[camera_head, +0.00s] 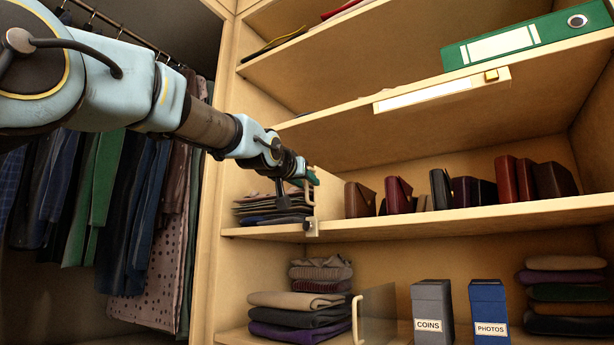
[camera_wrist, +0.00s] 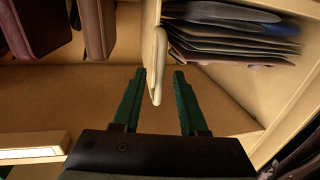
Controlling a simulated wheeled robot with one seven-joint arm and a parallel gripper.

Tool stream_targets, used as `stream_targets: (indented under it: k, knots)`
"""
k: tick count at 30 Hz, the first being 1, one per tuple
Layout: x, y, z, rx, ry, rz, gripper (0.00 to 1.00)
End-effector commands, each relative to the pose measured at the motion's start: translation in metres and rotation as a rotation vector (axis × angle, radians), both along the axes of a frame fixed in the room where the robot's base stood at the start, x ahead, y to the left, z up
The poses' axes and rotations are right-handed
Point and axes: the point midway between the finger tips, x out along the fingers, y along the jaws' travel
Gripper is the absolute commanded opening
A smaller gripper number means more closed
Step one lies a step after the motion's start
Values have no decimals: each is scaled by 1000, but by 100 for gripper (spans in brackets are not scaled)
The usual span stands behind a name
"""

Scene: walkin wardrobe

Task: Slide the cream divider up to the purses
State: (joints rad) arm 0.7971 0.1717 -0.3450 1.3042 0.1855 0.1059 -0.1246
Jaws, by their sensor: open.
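The cream divider (camera_head: 311,213) stands upright on the middle shelf, between a stack of folded items (camera_head: 272,208) on its left and the purses (camera_head: 398,195) on its right. Bare shelf lies between it and the nearest brown purse. My gripper (camera_head: 308,178) is at the divider's front edge. In the wrist view my gripper (camera_wrist: 160,72) is open. The divider's rounded cream handle (camera_wrist: 159,62) lies between its green fingers, with a visible gap on each side. In that view the purses (camera_wrist: 98,28) are at the left and the stack (camera_wrist: 225,32) at the right.
A lower divider (camera_head: 377,312) stands beside folded clothes (camera_head: 300,312), with boxes marked COINS (camera_head: 432,305) and PHOTOS (camera_head: 489,305) nearby. A shelf with a white label strip (camera_head: 430,95) and a green binder (camera_head: 530,42) is above. Clothes (camera_head: 120,210) hang at the left.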

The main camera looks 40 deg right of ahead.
Motion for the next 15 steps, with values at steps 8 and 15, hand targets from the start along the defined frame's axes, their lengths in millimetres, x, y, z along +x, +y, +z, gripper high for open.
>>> stream_targets:
  k: [8,15]
  knots:
    - [4,-11,0,0,-2,0,42]
    - [4,-11,0,0,-1,0,40]
